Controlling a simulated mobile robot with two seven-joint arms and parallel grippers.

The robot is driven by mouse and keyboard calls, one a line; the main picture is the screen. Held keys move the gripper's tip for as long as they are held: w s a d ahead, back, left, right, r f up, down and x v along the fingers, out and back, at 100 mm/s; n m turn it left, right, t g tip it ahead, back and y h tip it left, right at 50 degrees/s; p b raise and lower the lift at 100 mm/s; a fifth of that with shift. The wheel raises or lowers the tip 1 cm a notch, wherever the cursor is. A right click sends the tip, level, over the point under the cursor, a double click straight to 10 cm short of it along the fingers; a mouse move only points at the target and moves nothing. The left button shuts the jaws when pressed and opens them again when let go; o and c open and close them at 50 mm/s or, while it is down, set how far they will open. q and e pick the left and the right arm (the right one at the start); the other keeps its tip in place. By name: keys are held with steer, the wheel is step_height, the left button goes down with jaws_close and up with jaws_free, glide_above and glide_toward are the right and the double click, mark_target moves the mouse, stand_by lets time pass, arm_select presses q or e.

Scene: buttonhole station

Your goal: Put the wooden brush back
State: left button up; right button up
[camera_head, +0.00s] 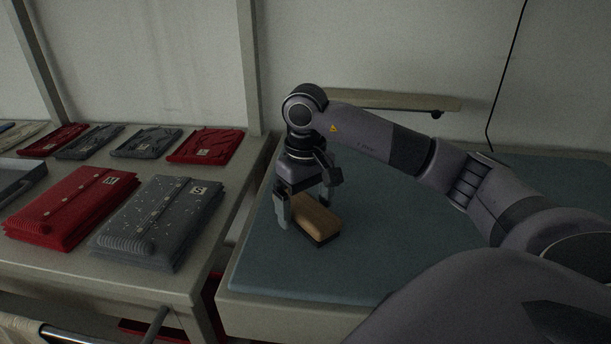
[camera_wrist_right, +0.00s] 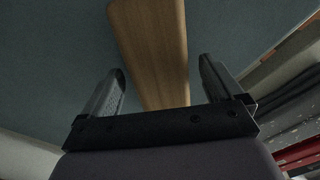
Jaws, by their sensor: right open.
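The wooden brush (camera_head: 316,217) lies on the blue-grey table mat (camera_head: 400,225), near its left part. It has a light wooden back and a dark underside. In the right wrist view the brush (camera_wrist_right: 153,45) runs away from between the two open fingers (camera_wrist_right: 160,88), with a gap on each side. The brush's near end is hidden by the gripper body. My left gripper is not in view.
A wall rail (camera_head: 390,101) runs behind the mat. On the left table are folded garments, including a red one (camera_head: 66,208) and a grey speckled one (camera_head: 158,222). A gap separates the two tables. The mat right of the brush is clear beneath my arm.

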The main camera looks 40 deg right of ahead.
mark_target(306, 204)
step_height(306, 204, up, 12)
steer(key=p, duration=0.2)
steer(key=shift+f, duration=0.2)
steer(key=shift+f, duration=0.1)
stand_by(0.6)
